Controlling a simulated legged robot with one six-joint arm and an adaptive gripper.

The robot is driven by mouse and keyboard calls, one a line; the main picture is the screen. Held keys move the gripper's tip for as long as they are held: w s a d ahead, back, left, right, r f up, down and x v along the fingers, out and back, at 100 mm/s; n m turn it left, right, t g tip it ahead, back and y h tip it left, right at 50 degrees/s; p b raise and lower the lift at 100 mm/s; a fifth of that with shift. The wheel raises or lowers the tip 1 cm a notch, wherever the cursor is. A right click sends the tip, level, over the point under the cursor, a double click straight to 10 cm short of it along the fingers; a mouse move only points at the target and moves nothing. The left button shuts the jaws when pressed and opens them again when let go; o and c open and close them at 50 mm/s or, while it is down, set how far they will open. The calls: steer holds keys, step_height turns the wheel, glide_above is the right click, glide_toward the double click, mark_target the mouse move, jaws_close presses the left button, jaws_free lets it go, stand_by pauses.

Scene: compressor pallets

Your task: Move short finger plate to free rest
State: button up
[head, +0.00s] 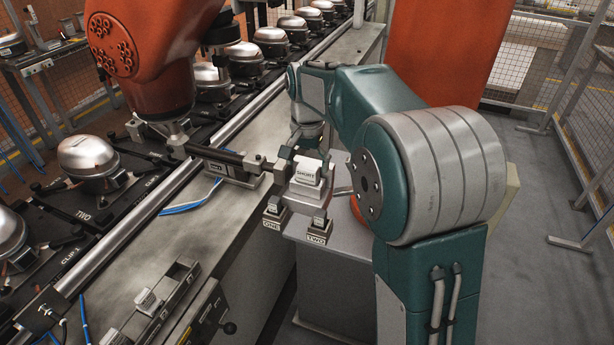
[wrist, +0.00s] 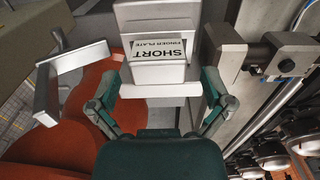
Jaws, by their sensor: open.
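The short finger plate (head: 309,171) is a pale block labelled SHORT at the centre of the head view. It also shows in the wrist view (wrist: 158,70), with its lettering upside down. My gripper (head: 305,164) is open around it. In the wrist view my gripper (wrist: 160,88) has one finger on each side of the plate; whether they touch it cannot be told. Rest labels ONE (head: 272,224) and TWO (head: 317,238) show below the plate, on small dark blocks. My gripper and the plate hide much of what is between and behind them.
A grey cabinet (head: 333,268) carries the rests. A horizontal clamp bar (head: 222,158) reaches close to my gripper from the left. An orange arm (head: 160,55) stands over the conveyor with several compressors (head: 88,156). A pale bracket (wrist: 72,78) is left of my gripper in the wrist view.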

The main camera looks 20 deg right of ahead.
mark_target(308, 166)
steer(key=shift+f, duration=1.2)
steer(key=c, duration=1.3)
steer(key=shift+o, duration=0.2)
steer(key=shift+r, duration=0.15)
steer(key=shift+r, duration=2.9)
steer(key=shift+r, duration=0.3)
